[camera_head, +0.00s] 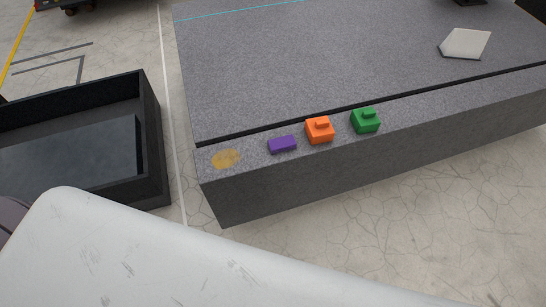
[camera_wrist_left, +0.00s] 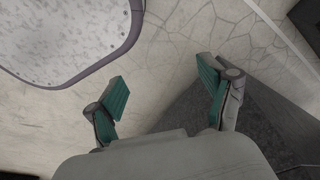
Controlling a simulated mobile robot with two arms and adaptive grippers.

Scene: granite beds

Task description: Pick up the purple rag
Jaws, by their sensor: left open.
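The purple rag (camera_head: 282,145) is a small flat block shape on the front ledge of the granite bed (camera_head: 270,60). It lies between a stain and an orange block. In the left wrist view my left gripper (camera_wrist_left: 163,92) is open, with its green-padded fingers apart and nothing between them. Cracked floor shows beyond the fingers, and a dark grey granite side shows at the lower right. The rag is not seen in the wrist view. Neither gripper shows in the head view.
An orange block (camera_head: 319,131) and a green block (camera_head: 365,121) stand right of the rag. A yellowish stain (camera_head: 226,158) is to its left. A black open bin (camera_head: 153,130) stands on the floor at left. A white plate (camera_head: 465,43) lies farther back on the granite.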

